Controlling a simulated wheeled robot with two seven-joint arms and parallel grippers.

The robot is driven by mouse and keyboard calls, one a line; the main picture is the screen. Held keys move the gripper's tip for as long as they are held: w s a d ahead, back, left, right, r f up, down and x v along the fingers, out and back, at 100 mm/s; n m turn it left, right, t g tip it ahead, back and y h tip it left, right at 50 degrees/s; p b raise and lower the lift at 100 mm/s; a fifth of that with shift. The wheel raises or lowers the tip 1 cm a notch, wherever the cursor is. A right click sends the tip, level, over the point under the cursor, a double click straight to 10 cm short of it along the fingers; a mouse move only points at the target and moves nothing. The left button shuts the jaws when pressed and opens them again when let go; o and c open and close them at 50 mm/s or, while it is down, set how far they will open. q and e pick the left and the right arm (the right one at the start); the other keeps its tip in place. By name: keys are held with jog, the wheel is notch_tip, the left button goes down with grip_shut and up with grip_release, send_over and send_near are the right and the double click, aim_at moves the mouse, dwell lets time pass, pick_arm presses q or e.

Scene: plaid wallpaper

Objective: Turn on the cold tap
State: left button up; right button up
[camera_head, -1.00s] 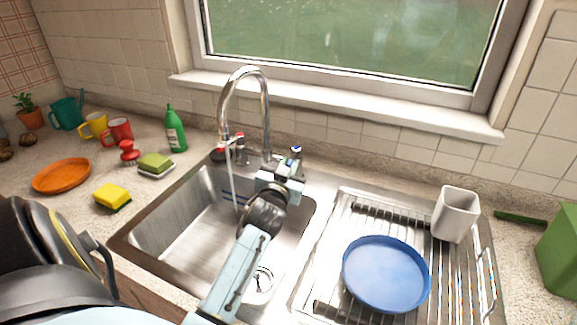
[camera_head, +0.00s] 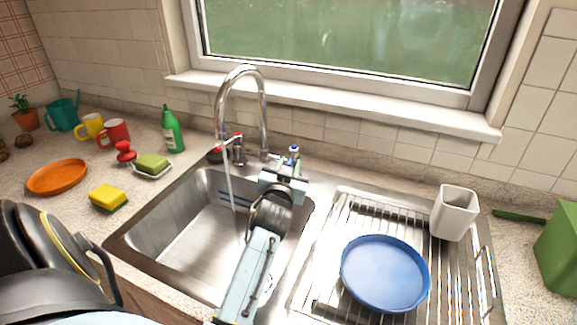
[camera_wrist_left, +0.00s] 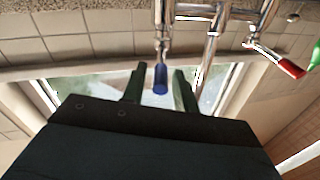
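The cold tap's blue-tipped handle (camera_head: 294,149) stands behind the sink, to the right of the curved chrome spout (camera_head: 265,110). The hot tap's red-tipped handle (camera_head: 238,136) is to its left. A thin stream of water (camera_head: 229,180) falls from the spout into the sink. My left gripper (camera_head: 290,166) is at the blue handle. In the left wrist view my left gripper (camera_wrist_left: 160,87) is open, with the blue handle (camera_wrist_left: 160,78) between its two fingers and gaps on both sides. The red handle (camera_wrist_left: 290,68) is at the right there. My right gripper is not in view.
The steel sink (camera_head: 180,228) is below my left arm. A blue plate (camera_head: 385,272) and white cup (camera_head: 454,212) are on the drying rack at right. A green bottle (camera_head: 173,132), sponges, mugs and an orange plate (camera_head: 57,177) are on the left counter.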

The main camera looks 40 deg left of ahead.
pick_arm(q)
jog(key=shift+o, duration=0.6)
jog(key=shift+s+d, duration=0.15)
jog(key=shift+s, duration=0.1)
jog(key=v, duration=1.2)
jog(key=shift+s+d, duration=0.25)
jog(key=shift+s, duration=0.05)
jog(key=shift+r, duration=0.1)
